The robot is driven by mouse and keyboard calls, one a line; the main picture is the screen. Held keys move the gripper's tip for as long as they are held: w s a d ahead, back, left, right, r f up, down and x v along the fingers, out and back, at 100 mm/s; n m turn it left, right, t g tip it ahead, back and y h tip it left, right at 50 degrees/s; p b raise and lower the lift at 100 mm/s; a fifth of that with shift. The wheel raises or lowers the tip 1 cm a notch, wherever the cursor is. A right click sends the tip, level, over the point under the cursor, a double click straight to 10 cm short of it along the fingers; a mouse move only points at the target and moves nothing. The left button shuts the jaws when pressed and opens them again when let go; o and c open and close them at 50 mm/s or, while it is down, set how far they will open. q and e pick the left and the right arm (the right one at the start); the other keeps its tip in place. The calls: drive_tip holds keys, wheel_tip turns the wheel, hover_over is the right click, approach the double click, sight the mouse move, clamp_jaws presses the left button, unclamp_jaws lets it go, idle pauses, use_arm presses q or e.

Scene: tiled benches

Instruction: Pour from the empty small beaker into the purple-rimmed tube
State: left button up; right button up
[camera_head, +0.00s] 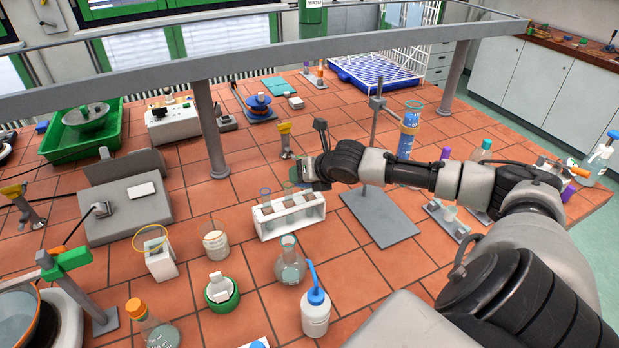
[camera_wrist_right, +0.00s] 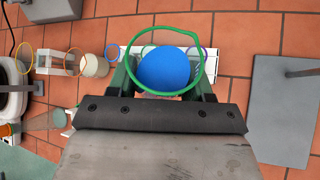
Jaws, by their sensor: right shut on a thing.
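My right gripper (camera_head: 301,172) is above the rear of the white tube rack (camera_head: 291,221). In the right wrist view its jaws (camera_wrist_right: 165,86) are shut on a green-rimmed vessel (camera_wrist_right: 202,72), which I take for the small beaker. A solid blue round area shows inside the rim, so it does not look empty. In the head view the vessel is mostly hidden by the gripper. In the wrist view a purple-rimmed tube (camera_wrist_right: 203,52) shows at the right of the rack, partly behind the vessel. A blue-rimmed tube (camera_wrist_right: 112,50) is at the rack's left. My left gripper is out of view.
A round flask (camera_head: 290,268) and a blue-capped wash bottle (camera_head: 315,315) stand in front of the rack. A beaker (camera_head: 214,243) is to its left. A retort stand with a grey base (camera_head: 380,218) is close on the right, its rod beside my arm.

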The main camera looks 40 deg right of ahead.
drive_tip(key=shift+s+a+r+m+g+y+p, duration=0.15)
drive_tip(key=shift+m+g+y+p, duration=0.4)
drive_tip(key=shift+p, duration=2.05)
idle(1.5)
drive_tip(key=shift+g+y+p, duration=0.25)
drive_tip(key=shift+y+p, duration=0.05)
drive_tip(key=shift+y, duration=0.05)
idle(0.6)
idle(0.4)
drive_tip(key=shift+m+g+y+b, duration=0.25)
drive_tip(key=shift+g+y+b, duration=0.05)
drive_tip(key=shift+b, duration=0.3)
idle(2.0)
